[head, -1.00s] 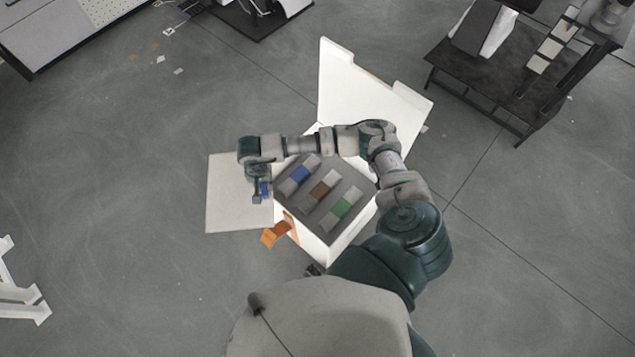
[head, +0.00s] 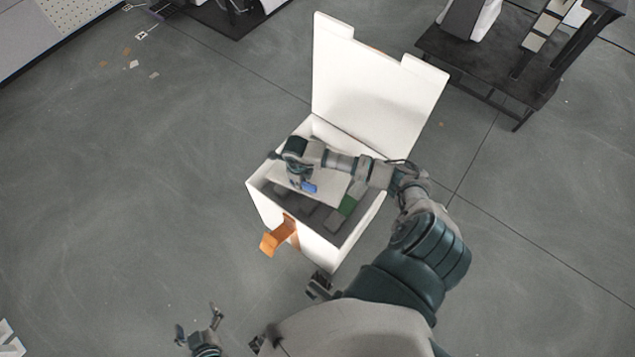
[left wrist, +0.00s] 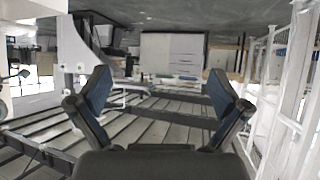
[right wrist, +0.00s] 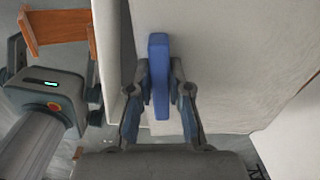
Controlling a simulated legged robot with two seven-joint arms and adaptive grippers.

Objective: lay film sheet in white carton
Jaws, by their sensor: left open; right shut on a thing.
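The white carton (head: 257,205) stands open on the floor in the head view, its lid (head: 375,90) raised at the back. The pale film sheet (head: 328,190) is over the carton's opening, covering part of the grey contents. My right gripper (head: 307,184) is shut on the sheet's blue tab (right wrist: 160,75). In the right wrist view the sheet (right wrist: 225,60) spreads behind the fingers, beside a carton wall (right wrist: 107,50). I cannot tell whether the sheet touches the contents. My left gripper (head: 201,322) is open and empty at the lower left, away from the carton.
A dark table (head: 490,70) stands at the upper right. The floor left of the carton is clear.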

